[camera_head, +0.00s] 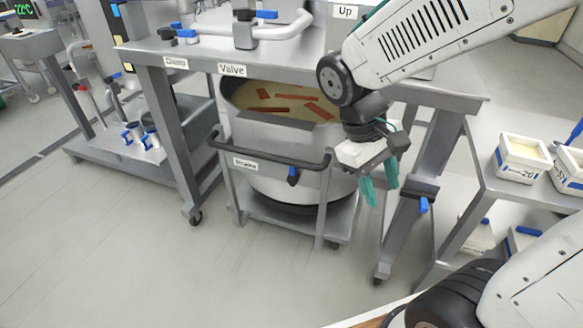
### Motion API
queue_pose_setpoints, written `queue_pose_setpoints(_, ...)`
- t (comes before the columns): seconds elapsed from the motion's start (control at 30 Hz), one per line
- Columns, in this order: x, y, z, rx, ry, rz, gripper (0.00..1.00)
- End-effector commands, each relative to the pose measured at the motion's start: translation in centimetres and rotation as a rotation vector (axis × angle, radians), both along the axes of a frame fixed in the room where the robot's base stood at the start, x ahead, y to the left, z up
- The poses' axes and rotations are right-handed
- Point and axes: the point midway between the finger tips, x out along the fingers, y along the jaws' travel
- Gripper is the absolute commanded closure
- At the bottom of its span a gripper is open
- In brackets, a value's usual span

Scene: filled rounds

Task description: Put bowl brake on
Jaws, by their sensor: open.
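A large steel bowl (285,178) stands on a low wheeled trolley under the bench, with a yellowish filling and reddish-brown strips inside. A dark push bar (270,160) runs across the front of the trolley. A label (245,163), too small to read surely, hangs below the bar.
The steel bench (290,60) above carries pipes, blue-handled valves and labels reading "Clamp", "Valve" and "Up". A side table (500,190) at right holds white tubs. A low platform (130,155) with blue-handled fittings stands at left. The floor (130,260) in front is clear.

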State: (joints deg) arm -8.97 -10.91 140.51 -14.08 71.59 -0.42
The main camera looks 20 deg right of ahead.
Motion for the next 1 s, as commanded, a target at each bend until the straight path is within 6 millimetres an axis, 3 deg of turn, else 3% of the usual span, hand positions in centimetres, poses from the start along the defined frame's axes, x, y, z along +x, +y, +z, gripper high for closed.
queue_pose_setpoints(0.3,7.5,-2.2,-6.6,-0.331,0.286,0.372,0.56)
queue_pose_setpoints(0.57,15.1,-2.5,-13.5,-0.614,0.467,0.756,0.56)
queue_pose_setpoints(0.77,21.4,-0.7,-20.6,-0.841,0.56,1.105,0.56)
queue_pose_setpoints(1.0,28.4,4.1,-29.4,-1.111,0.556,1.547,0.56)
